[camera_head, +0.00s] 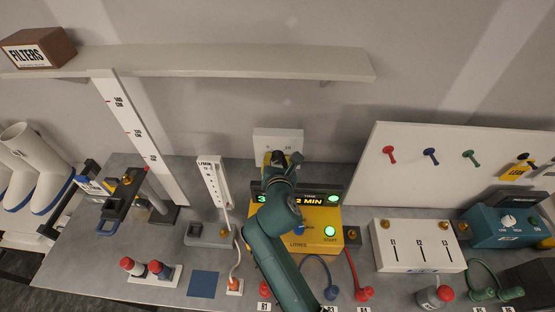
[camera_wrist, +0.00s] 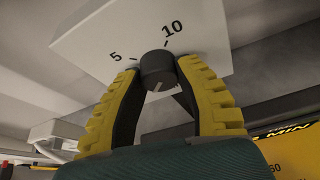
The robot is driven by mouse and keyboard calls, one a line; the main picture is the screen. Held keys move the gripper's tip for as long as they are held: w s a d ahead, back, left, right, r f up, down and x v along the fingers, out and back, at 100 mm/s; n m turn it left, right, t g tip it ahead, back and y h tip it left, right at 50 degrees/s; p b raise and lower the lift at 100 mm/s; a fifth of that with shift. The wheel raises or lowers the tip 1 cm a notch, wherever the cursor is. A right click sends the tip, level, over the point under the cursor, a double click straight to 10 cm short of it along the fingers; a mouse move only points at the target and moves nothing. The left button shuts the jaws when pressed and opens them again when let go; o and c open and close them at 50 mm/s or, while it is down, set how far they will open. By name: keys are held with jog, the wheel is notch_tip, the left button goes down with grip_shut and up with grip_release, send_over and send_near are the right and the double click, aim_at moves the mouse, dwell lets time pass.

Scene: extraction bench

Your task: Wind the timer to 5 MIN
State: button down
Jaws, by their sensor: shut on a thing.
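The timer is a white box (camera_head: 290,133) on the wall above the back of the bench. In the wrist view its white face (camera_wrist: 210,35) shows the marks 5 and 10 and a dark round knob (camera_wrist: 157,66). My gripper (camera_wrist: 158,73) has its yellow-and-black fingers closed on either side of the knob. In the head view my gripper (camera_head: 277,158) is at the timer's lower front and hides the knob and most of the face. A short pale line shows on the knob's lower side, but which mark the knob is set to is unclear.
A yellow unit (camera_head: 318,222) with a "2 MIN" display and green lights stands below my arm. A white flow gauge (camera_head: 213,181) stands to its left. A white box marked 1, 2, 3 (camera_head: 417,248) is at right. A shelf (camera_head: 230,62) runs above.

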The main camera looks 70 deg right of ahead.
jog(key=m+t+p, duration=0.1)
jog(key=m, duration=0.1)
jog(key=shift+s+f+m+t, duration=0.1)
jog(key=shift+f+m+t, duration=0.05)
jog(key=shift+m+t, duration=0.25)
jog(key=m, duration=0.1)
jog(key=m+t, duration=0.1)
jog(key=m+t+b, duration=0.1)
jog(key=m, duration=0.1)
jog(key=shift+f, duration=0.25)
jog(key=m+t+b, duration=0.1)
jog(key=b, duration=0.1)
jog(key=m+b, duration=0.1)
jog(key=m, duration=0.1)
jog(key=shift+f+t+h+b, duration=0.2)
jog(key=shift+t+h+b, duration=0.1)
jog(key=shift+t+b, duration=0.1)
jog(key=m+b, duration=0.2)
jog(key=b, duration=0.2)
jog(key=shift+f+t+h, duration=0.1)
jog(key=shift+t+h, duration=0.2)
jog(key=shift+t, duration=0.1)
jog(key=m+b, duration=0.2)
jog(key=b, duration=0.1)
jog(key=shift+h, duration=0.3)
jog(key=shift+r+m+b, duration=0.3)
jog(key=shift+m+b, duration=0.3)
jog(key=shift+b, duration=0.4)
jog(key=shift+r, duration=0.1)
